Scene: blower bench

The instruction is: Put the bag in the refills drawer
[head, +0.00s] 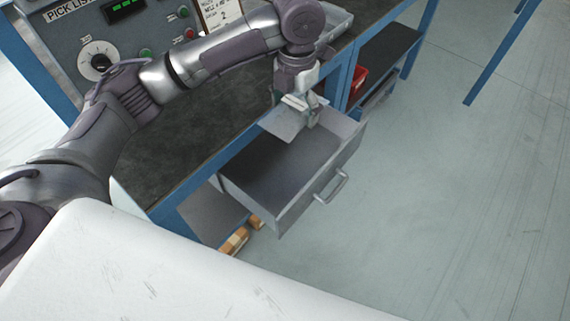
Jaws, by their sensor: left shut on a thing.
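The bag (283,123) is a flat, pale grey piece in the middle of the head view. My left gripper (303,110) points down and is shut on it, holding it over the back part of the open drawer (291,218). The drawer is grey, with a bar handle (330,186) on its front, and the part of its floor that shows is bare. The bag seems to be above the drawer floor; its exact height I cannot tell. The gripper and bag hide the drawer's back corner. My right gripper is not in view.
The drawer sticks out from a blue-framed bench with a dark top (185,150). A control panel (120,50) with a dial stands at the back left. A red bin (357,84) sits on a shelf behind the drawer. Cartons (234,241) lie below. The floor at right is clear.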

